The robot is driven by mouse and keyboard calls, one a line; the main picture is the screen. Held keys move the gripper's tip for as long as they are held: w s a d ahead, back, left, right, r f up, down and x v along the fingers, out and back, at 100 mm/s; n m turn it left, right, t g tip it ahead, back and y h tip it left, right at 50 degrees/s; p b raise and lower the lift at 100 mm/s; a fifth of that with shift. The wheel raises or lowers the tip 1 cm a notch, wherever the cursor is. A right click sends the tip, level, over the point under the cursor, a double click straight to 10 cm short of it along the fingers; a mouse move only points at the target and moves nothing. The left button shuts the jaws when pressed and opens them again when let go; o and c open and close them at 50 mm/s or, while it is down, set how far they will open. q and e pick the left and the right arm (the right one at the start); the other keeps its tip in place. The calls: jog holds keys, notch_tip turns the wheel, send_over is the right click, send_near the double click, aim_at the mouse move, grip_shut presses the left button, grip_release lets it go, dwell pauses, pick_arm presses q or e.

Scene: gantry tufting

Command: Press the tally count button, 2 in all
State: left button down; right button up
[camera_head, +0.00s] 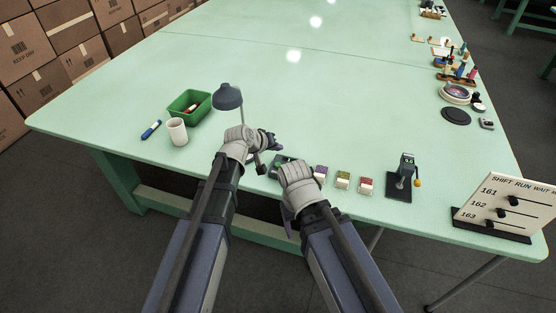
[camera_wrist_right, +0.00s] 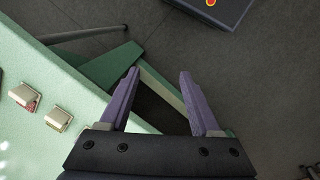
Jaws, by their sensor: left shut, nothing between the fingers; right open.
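A dark box-like device (camera_head: 278,161) sits near the table's front edge, partly hidden by my right wrist; it may be the tally, but its button cannot be made out. My left gripper (camera_head: 274,143) is shut and empty just above and behind this device in the head view; I cannot tell whether it touches anything. My right gripper (camera_head: 288,216) is in front of the device at the table's front edge, mostly hidden by its own wrist. In the right wrist view its fingers (camera_wrist_right: 158,92) are spread and empty, over the table's edge and floor.
The green table (camera_head: 330,105) is clear in the middle. Small coloured boxes (camera_head: 343,180), a dark stand (camera_head: 405,172) and a sign board (camera_head: 512,205) stand right.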

dwell(0.5)
grip_shut()
dwell(0.3)
dwell(1.2)
